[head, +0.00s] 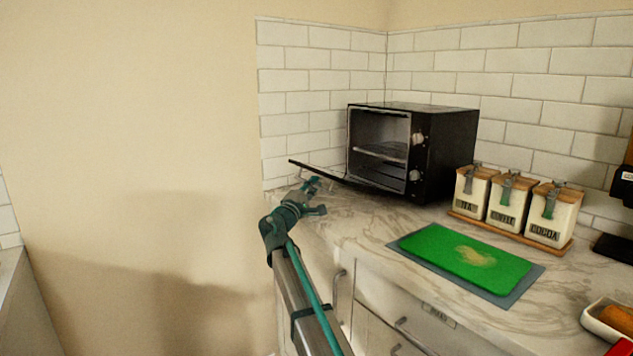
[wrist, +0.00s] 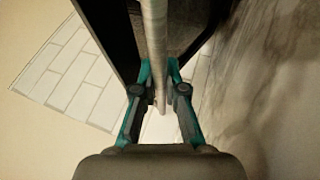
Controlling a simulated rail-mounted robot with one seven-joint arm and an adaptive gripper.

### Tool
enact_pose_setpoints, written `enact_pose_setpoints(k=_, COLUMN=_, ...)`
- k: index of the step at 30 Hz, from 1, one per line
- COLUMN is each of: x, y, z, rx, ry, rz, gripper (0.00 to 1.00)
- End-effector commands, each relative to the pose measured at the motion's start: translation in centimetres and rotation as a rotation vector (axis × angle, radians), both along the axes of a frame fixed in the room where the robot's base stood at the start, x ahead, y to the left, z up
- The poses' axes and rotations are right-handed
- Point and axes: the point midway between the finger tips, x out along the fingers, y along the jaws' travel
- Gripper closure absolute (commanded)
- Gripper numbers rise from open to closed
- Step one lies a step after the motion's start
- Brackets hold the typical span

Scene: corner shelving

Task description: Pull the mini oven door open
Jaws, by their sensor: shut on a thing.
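The black mini oven (head: 440,145) stands on the counter in the corner. Its front is open to view, with a wire rack inside. The oven door (head: 325,171) is swung down, nearly level, and reaches out to the left of the oven. My gripper (head: 314,183) is at the door's outer edge. In the wrist view my gripper (wrist: 159,85) has its two teal fingers closed around the pale bar of the door handle (wrist: 155,35). The dark door (wrist: 105,35) lies just left of the bar. The head view shows the grip only small.
Tea, coffee and cocoa canisters (head: 515,202) stand on a wooden tray right of the oven. A green cutting board (head: 465,257) lies on the marble counter in front. Tiled walls close off the back. Open space lies left of the counter.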

Motion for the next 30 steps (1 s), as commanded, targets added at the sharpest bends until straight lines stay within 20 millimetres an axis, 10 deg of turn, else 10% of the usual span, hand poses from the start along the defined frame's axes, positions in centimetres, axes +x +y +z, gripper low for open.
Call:
enact_pose_setpoints(k=17, x=-0.13, y=0.23, z=-0.82, rx=0.000, ry=-0.001, rz=0.001, gripper=1.00)
enact_pose_setpoints(k=22, x=-0.12, y=0.21, z=-0.82, rx=0.000, ry=-0.001, rz=0.001, gripper=0.63)
enact_pose_setpoints(k=30, x=-0.12, y=0.18, z=-0.82, rx=-0.001, ry=-0.001, rz=0.000, gripper=0.63)
